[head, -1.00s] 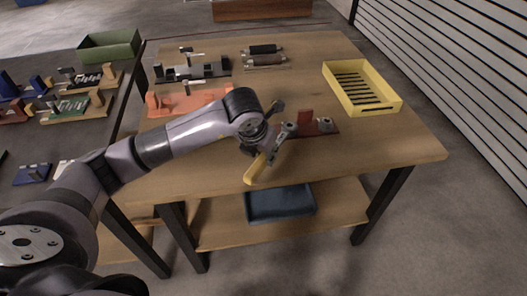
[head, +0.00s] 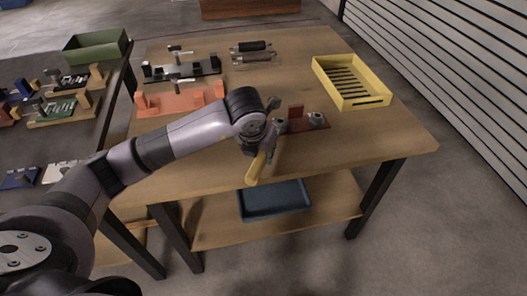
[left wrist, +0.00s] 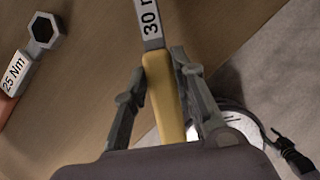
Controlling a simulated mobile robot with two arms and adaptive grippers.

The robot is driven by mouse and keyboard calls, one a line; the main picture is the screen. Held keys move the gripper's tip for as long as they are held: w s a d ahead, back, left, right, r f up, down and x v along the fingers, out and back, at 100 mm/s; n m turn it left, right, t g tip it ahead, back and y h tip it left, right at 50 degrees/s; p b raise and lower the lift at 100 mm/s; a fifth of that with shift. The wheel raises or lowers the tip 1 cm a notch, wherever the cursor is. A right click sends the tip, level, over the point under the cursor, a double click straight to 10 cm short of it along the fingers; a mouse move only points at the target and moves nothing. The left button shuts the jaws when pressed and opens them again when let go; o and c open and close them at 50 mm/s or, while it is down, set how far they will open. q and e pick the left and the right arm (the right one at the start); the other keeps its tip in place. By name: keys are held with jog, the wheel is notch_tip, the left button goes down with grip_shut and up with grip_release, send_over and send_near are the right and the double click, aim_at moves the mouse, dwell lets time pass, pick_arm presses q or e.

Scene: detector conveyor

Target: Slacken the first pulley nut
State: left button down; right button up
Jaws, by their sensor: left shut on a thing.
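My left gripper (head: 262,150) is shut on the yellow handle of a wrench (head: 255,168). In the left wrist view, the handle (left wrist: 165,95) runs between both fingers (left wrist: 158,100), and the wrench's shank is marked 30. In the head view the wrench's far end lies at the left end of a dark red pulley fixture (head: 298,120); I cannot tell whether it sits around a nut there. A grey nut or pulley (head: 315,119) shows at the fixture's right end. A second wrench (left wrist: 42,32), marked 25 Nm, has a hexagonal ring head. My right gripper is out of view.
A yellow slotted tray (head: 350,99) stands at the right of the wooden table (head: 385,135). An orange fixture (head: 178,102) and a black fixture (head: 205,68) stand at the back left. A blue bin (head: 273,202) is on the shelf below. The table's front right is clear.

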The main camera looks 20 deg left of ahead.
pick_arm(q)
jog(key=shift+s+a+f+m, duration=0.1)
jog(key=shift+s+a+m, duration=0.05)
jog(key=shift+a+m, duration=0.15)
jog(key=shift+a+b, duration=0.3)
jog(key=shift+b, duration=0.15)
jog(key=shift+a+m, duration=0.15)
jog(key=shift+m, duration=0.15)
jog(key=shift+a+h+b, duration=0.25)
jog(key=shift+h+b, duration=0.05)
jog(key=shift+b, duration=0.05)
dwell(0.3)
jog(key=c, duration=1.2)
grip_release()
jog(key=shift+c, duration=0.2)
jog(key=shift+r, duration=0.2)
